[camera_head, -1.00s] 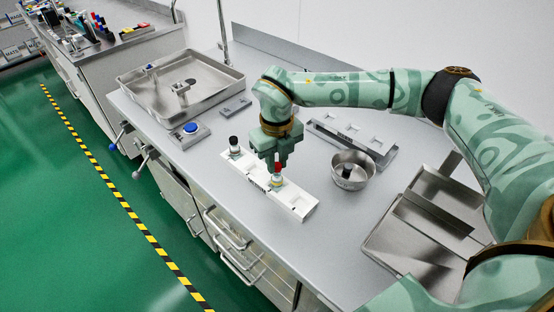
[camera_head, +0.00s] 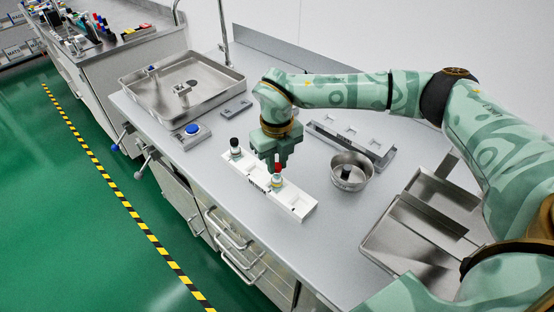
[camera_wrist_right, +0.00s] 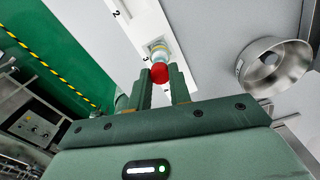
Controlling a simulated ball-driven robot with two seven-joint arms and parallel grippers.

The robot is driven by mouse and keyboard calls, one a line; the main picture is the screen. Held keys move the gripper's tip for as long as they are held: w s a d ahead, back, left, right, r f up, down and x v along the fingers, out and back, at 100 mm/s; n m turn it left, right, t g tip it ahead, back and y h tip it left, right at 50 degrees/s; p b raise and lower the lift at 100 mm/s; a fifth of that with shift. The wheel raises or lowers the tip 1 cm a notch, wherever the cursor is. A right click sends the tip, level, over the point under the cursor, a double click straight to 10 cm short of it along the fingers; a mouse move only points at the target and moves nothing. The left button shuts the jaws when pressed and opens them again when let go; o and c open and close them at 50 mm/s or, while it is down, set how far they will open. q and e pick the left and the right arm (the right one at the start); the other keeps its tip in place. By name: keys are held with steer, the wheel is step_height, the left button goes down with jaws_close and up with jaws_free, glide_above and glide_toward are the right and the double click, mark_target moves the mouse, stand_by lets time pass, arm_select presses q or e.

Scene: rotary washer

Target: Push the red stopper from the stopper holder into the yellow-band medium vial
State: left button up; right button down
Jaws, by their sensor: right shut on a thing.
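The red stopper (camera_head: 278,168) sits at the mouth of the yellow-band vial (camera_head: 277,181), which stands upright in the white rack (camera_head: 296,203). In the right wrist view the red stopper (camera_wrist_right: 160,73) is at the tips of my right gripper (camera_wrist_right: 161,88), with the vial (camera_wrist_right: 158,51) right beyond it. My right gripper (camera_head: 277,162) is shut on the red stopper, directly above the vial. How deep the stopper sits in the neck cannot be told. My left gripper is not in view.
A black-capped vial (camera_head: 234,146) stands at the rack's far end. A steel bowl (camera_head: 352,180) holding a dark object is to the right, near a grey holder (camera_head: 340,137). A steel tray (camera_head: 150,90) and a blue-button device (camera_head: 191,132) are at left.

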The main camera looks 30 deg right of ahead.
steer(key=shift+f+b, duration=0.3)
steer(key=shift+f, duration=0.55)
stand_by(1.2)
steer(key=c, duration=1.2)
jaws_free()
step_height(320, 180, up, 16)
steer(key=p, duration=0.3)
steer(key=shift+r, duration=0.2)
